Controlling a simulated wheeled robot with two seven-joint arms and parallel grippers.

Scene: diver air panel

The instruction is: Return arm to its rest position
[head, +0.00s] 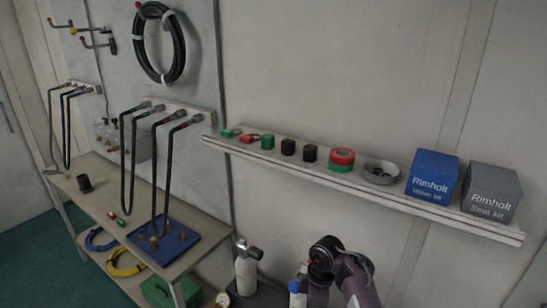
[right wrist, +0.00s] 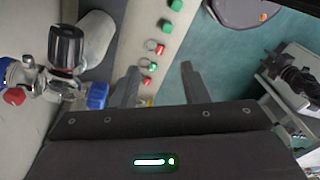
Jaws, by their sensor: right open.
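My right arm (head: 350,272) shows in the head view at the bottom, right of centre, in front of the wall and below the shelf. Its gripper cannot be made out there. In the right wrist view my right gripper (right wrist: 159,72) is open, its two grey fingers wide apart. Nothing is held between them. A pale strip with several red and green tags (right wrist: 152,67) shows beyond and between the fingers; its distance is hard to tell. My left arm and gripper are in neither view.
A wall shelf (head: 400,203) holds small blocks, a bowl (head: 381,172), a blue box (head: 432,177) and a grey box (head: 491,192). The bench (head: 100,208) with hoses stands left. A gas bottle (head: 246,270) is beside my arm. A valve with coloured knobs (right wrist: 97,95) is left of the fingers.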

